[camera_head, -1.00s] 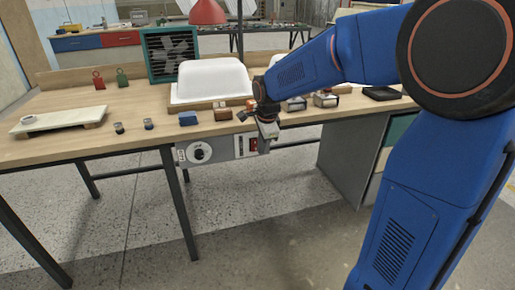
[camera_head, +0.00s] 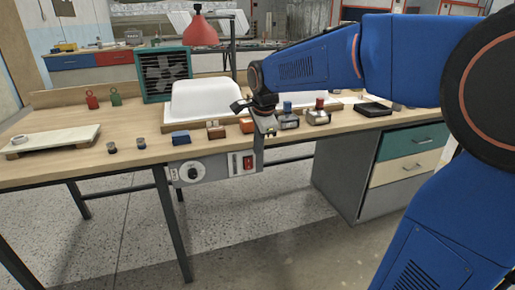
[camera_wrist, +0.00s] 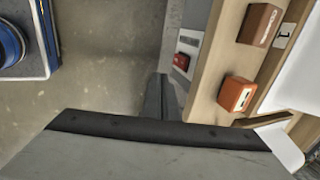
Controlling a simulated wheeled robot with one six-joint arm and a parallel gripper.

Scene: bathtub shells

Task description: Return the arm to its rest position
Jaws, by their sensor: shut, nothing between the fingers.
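My blue arm reaches from the right across the head view. My gripper (camera_head: 268,128) is shut and empty, pointing down by the workbench's (camera_head: 60,172) front edge. It hangs above and beside the front control panel. A large grey piece with a dark edge, seemingly part of my gripper, fills the bottom of the wrist view. A white tub shell (camera_head: 205,97) stands on the bench behind and left of my gripper. Another white shape is partly hidden behind my arm.
Near my gripper are a blue block (camera_head: 181,138), an orange block (camera_wrist: 236,94), a brown block (camera_wrist: 260,24), and blue- and red-topped devices. A control panel (camera_head: 208,168) hangs under the bench edge. A black tray (camera_head: 373,109) lies right. The floor in front is clear.

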